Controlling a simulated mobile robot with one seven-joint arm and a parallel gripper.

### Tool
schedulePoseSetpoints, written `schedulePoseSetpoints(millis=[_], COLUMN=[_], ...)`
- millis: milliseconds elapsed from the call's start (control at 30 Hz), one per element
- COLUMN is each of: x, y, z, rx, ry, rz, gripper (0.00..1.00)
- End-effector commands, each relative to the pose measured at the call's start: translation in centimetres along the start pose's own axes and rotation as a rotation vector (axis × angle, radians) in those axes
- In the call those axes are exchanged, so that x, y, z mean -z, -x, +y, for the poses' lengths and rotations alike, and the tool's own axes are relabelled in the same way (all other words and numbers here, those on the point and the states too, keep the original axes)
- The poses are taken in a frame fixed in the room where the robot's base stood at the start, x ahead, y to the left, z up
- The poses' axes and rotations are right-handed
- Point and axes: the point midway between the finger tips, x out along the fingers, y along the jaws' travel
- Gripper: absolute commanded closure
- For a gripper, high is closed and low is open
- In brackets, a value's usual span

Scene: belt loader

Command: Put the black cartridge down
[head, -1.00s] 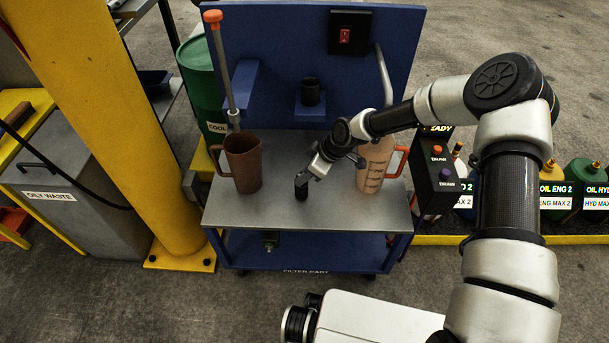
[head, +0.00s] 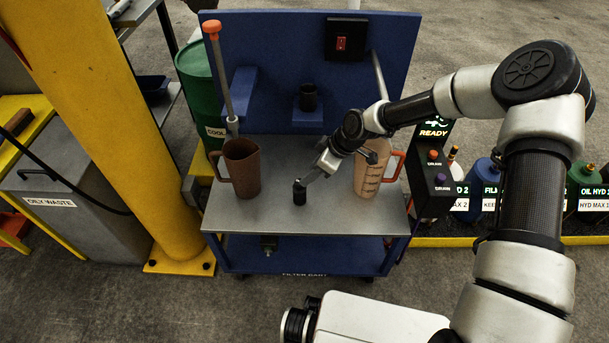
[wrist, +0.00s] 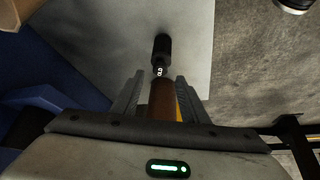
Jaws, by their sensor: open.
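The black cartridge (head: 299,193) stands upright on the grey top of the filter cart (head: 250,213), between the brown jug (head: 242,167) and the pale measuring jug (head: 368,172). It also shows in the wrist view (wrist: 161,47), beyond the fingertips, with a small white marking. My gripper (head: 307,179) is just above and right of the cartridge, angled down to the left. In the wrist view its two fingers (wrist: 158,90) are apart and nothing is held between them. The brown jug shows in the background between the fingers.
A black cup-like part (head: 308,97) sits on a blue bracket on the cart's back panel. An orange-topped rod (head: 212,28) rises behind the brown jug. A yellow post (head: 120,130) stands left. The cart top's front strip is clear.

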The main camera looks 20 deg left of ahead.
Motion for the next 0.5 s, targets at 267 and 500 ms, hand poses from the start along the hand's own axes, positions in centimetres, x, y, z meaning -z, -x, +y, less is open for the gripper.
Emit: schedulePoseSetpoints(millis=[267, 500], x=[0.1, 0.0], y=[5.0, 6.0], z=[0.0, 0.0], rx=[0.000, 0.001], ry=[0.000, 0.001], rz=[0.000, 0.000], gripper=[0.60, 0.60])
